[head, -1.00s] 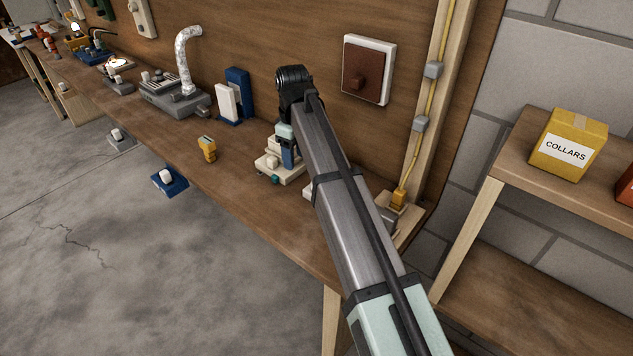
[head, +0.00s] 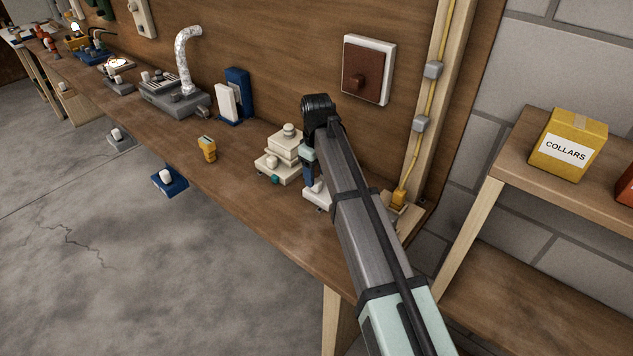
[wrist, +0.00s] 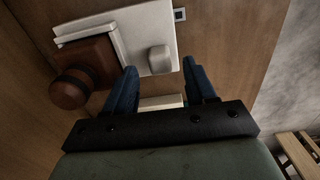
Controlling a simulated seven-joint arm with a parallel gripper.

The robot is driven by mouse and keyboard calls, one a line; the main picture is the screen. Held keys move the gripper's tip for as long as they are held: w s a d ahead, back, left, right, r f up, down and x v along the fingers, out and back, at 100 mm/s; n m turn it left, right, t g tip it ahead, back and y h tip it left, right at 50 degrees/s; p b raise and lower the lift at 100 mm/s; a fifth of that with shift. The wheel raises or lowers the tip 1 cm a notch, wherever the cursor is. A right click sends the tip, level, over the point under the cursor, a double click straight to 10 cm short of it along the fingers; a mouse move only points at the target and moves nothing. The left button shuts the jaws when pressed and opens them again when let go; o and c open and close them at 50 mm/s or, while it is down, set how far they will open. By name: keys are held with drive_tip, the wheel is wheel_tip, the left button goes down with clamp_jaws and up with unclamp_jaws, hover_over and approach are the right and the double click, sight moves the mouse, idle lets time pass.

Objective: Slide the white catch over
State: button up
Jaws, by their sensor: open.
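A white rounded catch (wrist: 158,58) stands on a white plate (wrist: 150,22) in the wrist view. My gripper (wrist: 160,68) is open, with its blue fingertips on either side of the catch; I cannot tell whether they touch it. In the head view my gripper (head: 309,178) points down over the white plate (head: 314,198) on the bench. The arm hides much of the plate and the catch there.
A brown block with a round knob (wrist: 70,92) is left of the plate in the wrist view. A stacked cream unit (head: 283,155) stands left of my gripper in the head view. A yellow piece (head: 207,150) sits near the bench's front edge.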

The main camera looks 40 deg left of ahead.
sight(317, 181)
drive_tip(key=shift+f, duration=1.8)
clamp_jaws()
